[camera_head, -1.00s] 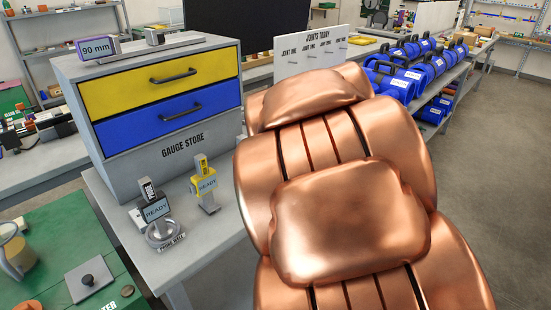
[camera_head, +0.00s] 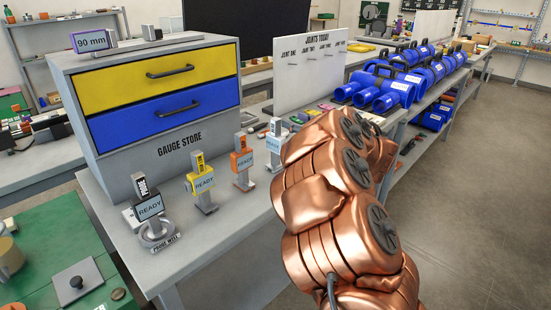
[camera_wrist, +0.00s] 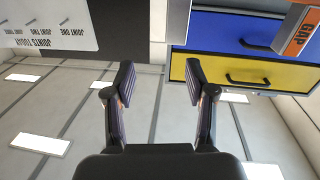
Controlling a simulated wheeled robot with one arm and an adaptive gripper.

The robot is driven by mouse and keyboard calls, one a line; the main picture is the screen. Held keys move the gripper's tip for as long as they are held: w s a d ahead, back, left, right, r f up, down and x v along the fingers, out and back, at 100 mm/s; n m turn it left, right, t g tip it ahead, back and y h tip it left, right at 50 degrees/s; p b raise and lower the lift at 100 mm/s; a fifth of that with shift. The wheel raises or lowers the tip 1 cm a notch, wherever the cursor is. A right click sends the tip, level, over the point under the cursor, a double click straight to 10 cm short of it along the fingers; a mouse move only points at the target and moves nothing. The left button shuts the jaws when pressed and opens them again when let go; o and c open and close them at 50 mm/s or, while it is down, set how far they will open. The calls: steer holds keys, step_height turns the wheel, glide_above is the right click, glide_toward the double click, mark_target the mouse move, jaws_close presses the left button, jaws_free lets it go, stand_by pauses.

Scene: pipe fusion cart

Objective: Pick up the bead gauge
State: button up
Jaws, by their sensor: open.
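Several upright gauges stand on the bench before the gauge store: a black probe (camera_head: 148,206) in its well, a yellow one (camera_head: 201,184), an orange one (camera_head: 241,164) and a white-and-blue one (camera_head: 274,142). The orange one reads GAP in the wrist view (camera_wrist: 297,32), where it appears upside down at the upper right. I cannot read which gauge is marked bead. My gripper (camera_wrist: 160,72) is open and empty, with nothing between its fingers. In the head view my copper arm is right of the gauges and the fingers cannot be made out.
The gauge store (camera_head: 150,100) with yellow and blue drawers stands behind the gauges. A white joints board (camera_head: 310,75) is behind to the right, near blue pipe fittings (camera_head: 385,92). A green surface (camera_head: 55,240) is at lower left. The bench front is clear.

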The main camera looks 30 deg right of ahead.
mark_target(279, 121)
steer(key=shift+n+y, duration=0.3)
steer(key=shift+y, duration=0.6)
steer(key=shift+w+a+f+p, duration=0.1)
steer(key=shift+w+a+f, duration=0.3)
steer(key=shift+w, duration=0.75)
steer(key=shift+w+a+f+p, duration=0.15)
steer(key=shift+w+a, duration=0.4)
steer(key=shift+w, duration=0.6)
steer(key=shift+w+a+f+p, duration=0.1)
steer(key=shift+w+a+f, duration=0.3)
steer(key=shift+w, duration=0.75)
steer(key=shift+r, duration=0.1)
jaws_close()
